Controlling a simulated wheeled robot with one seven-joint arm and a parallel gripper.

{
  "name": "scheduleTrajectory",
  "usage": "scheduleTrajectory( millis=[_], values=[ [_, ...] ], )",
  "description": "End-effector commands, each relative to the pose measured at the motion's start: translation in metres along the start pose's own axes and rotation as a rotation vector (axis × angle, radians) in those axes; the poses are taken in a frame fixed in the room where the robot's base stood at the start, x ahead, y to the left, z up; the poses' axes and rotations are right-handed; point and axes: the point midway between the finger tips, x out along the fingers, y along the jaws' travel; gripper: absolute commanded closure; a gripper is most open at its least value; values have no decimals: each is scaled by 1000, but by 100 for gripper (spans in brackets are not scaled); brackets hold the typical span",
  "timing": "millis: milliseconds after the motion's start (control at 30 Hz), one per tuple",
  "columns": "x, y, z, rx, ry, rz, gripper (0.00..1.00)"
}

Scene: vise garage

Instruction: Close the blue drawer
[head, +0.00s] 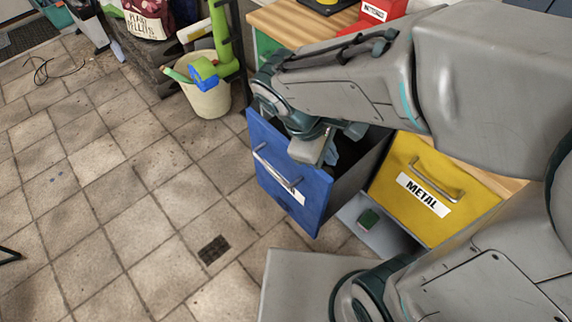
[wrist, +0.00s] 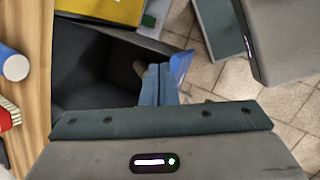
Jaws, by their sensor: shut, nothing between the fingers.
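The blue drawer (head: 290,185) stands pulled out from the bench, its front panel with a metal handle and a partly hidden white label facing left in the head view. In the wrist view its dark, empty-looking inside (wrist: 95,65) shows, with a bit of its blue front (wrist: 181,62) at the right. My gripper (head: 330,150) is at the drawer's open top, just behind the front panel. In the wrist view my fingers (wrist: 158,72) are together, holding nothing, beside the blue front. I cannot tell whether they touch it. My arm hides part of the drawer.
A yellow drawer (head: 432,190) labelled METAL is to the right. A grey open drawer or tray (head: 375,240) with a small green item sits low between them. A beige bucket (head: 207,98) stands behind left.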

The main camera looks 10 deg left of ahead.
Motion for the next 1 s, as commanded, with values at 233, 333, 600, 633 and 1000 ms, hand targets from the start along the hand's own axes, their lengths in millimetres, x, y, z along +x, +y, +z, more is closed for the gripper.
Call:
scheduleTrajectory(
  millis=[233,333,600,633,1000],
  values=[
    [53,-68,-112,-660,-167,244,100],
    [61,-96,-143,-851,-215,333,100],
    [69,-133,-181,-1083,-278,458,100],
    [70,-133,-181,-1089,-280,461,100],
    [126,-103,-182,-1089,-283,459,100]
  ],
)
